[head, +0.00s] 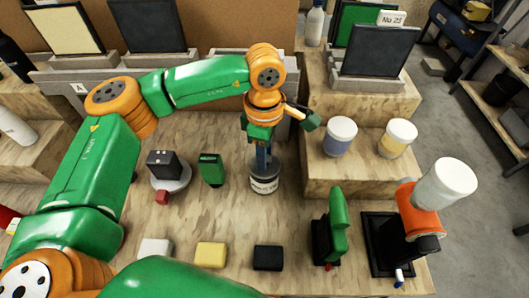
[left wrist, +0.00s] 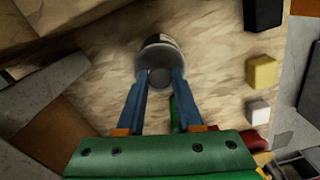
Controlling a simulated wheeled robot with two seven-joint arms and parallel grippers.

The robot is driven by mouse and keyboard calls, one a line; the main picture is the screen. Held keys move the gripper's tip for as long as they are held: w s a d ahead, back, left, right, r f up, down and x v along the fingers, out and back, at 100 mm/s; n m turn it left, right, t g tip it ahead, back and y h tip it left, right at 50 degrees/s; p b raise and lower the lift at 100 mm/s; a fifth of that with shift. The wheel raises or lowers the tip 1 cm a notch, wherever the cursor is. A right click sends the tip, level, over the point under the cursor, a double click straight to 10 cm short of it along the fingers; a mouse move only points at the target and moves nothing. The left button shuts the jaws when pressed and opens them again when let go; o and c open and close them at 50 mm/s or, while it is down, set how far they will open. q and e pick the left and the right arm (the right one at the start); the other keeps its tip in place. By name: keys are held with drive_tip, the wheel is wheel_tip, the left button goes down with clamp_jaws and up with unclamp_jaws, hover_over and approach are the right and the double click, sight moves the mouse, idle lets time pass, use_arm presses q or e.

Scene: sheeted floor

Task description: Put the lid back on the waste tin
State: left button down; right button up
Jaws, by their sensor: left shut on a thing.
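The waste tin (head: 265,185) is a dark grey round tin with a pale label. It stands upright on the wooden bench in the head view, and its labelled side shows at the top of the left wrist view (left wrist: 161,39). My left gripper (head: 262,165) points down over it. In the left wrist view its blue fingers (left wrist: 160,78) are shut on the round knob of the grey lid (left wrist: 158,57). The lid is over the tin's top, lined up or nearly so. I cannot tell whether it rests on the rim or hovers just above. My right gripper is not in view.
A black box on a round scale (head: 172,183) and a green device (head: 211,170) stand left of the tin. White, yellow (head: 210,255) and black blocks lie in front. A grinder (head: 420,210) stands at right. Two jars (head: 340,136) stand on the step behind right.

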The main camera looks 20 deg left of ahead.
use_arm(q)
drive_tip(key=shift+f, duration=0.1)
idle(0.3)
unclamp_jaws()
idle(0.4)
drive_tip(key=shift+r+p, duration=2.3)
drive_tip(key=shift+r, duration=1.25)
drive_tip(key=shift+c, duration=0.2)
clamp_jaws()
